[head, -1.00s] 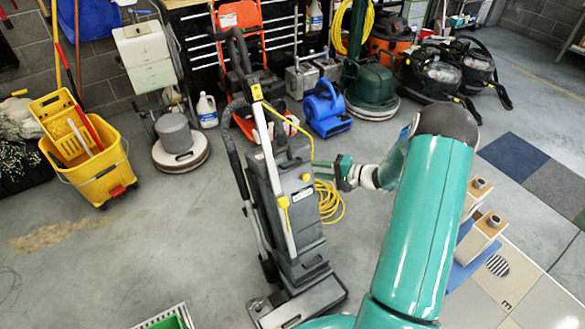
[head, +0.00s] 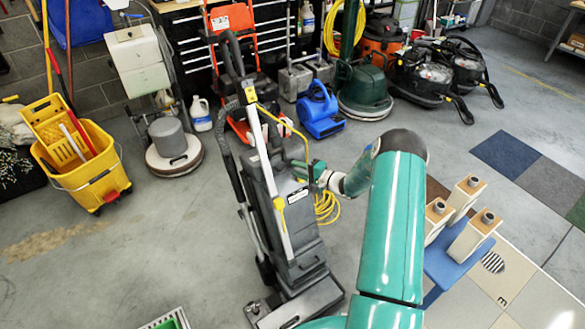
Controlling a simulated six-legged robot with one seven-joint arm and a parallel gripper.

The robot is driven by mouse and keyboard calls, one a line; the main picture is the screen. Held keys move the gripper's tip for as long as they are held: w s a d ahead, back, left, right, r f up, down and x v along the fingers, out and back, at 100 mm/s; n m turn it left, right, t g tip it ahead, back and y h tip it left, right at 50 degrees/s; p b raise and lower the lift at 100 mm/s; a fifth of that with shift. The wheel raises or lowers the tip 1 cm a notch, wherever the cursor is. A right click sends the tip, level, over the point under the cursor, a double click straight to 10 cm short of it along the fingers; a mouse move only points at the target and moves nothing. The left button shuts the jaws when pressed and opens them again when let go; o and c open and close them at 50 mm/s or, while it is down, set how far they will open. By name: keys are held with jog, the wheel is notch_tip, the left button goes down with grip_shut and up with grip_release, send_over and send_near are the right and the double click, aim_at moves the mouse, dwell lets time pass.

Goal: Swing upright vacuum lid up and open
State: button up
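The grey upright vacuum (head: 291,225) stands on the concrete floor in the middle of the head view, its handle and hose leaning up and back. The upper part of its body, with a small white label, appears closed; I cannot make out the lid's edge clearly. My gripper (head: 308,170), with green fingers, is at the right side of the vacuum's upper body, touching it or very near. The fingers are small and seen side-on, so their opening and any hold on the lid cannot be told.
A blue stand with beige posts (head: 472,235) is at right. Open floor lies left of the vacuum.

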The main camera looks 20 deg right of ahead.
jog(key=x, duration=0.2)
jog(key=shift+w+a, duration=0.2)
jog(key=shift+w, duration=0.15)
grip_shut()
